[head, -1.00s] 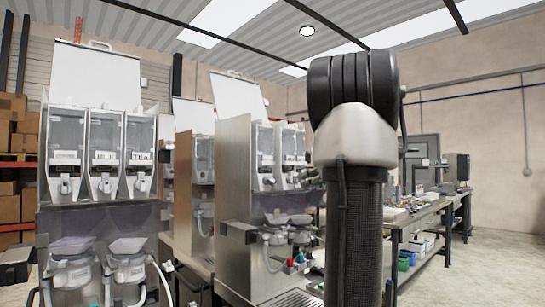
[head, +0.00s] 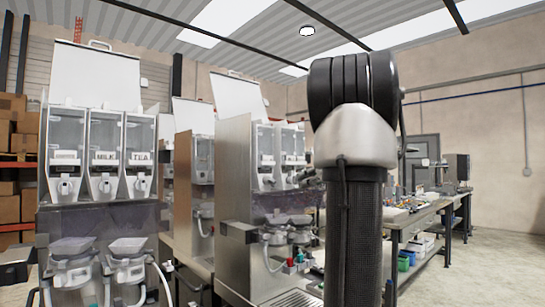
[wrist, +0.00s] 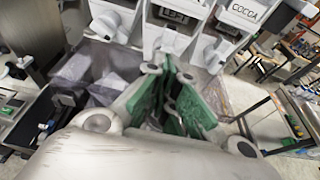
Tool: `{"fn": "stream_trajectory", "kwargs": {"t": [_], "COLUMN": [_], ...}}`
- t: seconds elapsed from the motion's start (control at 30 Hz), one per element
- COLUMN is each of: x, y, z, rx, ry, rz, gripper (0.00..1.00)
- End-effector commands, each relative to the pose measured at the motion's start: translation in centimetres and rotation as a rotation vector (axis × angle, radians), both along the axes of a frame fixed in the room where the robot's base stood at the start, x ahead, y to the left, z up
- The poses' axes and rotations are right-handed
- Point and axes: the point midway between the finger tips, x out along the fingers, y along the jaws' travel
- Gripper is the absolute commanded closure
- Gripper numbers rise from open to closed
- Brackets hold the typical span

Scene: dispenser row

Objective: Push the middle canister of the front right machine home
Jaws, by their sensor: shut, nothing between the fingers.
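In the wrist view the middle canister (wrist: 176,17) has a white front with a partly readable label, between a left canister (wrist: 112,18) and one labelled COCOA (wrist: 243,15). My gripper (wrist: 167,68) is shut and empty, its green-padded fingers together just below and in front of the middle canister's label. I cannot tell whether it touches the canister.
Another machine (head: 100,150) with three canisters stands at the left, and more stand behind. Cups and hoses sit below the canisters. A long workbench (head: 425,215) with tools and bins runs along the right. Open floor (head: 490,270) lies at the far right.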

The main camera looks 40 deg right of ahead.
Motion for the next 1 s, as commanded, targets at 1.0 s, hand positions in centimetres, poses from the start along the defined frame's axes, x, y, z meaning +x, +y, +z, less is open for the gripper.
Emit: {"fn": "stream_trajectory", "kwargs": {"t": [1.0], "x": [2.0], "y": [0.2], "z": [0.0], "rx": [-0.001], "ry": [0.0], "rz": [0.001], "gripper": [1.0]}}
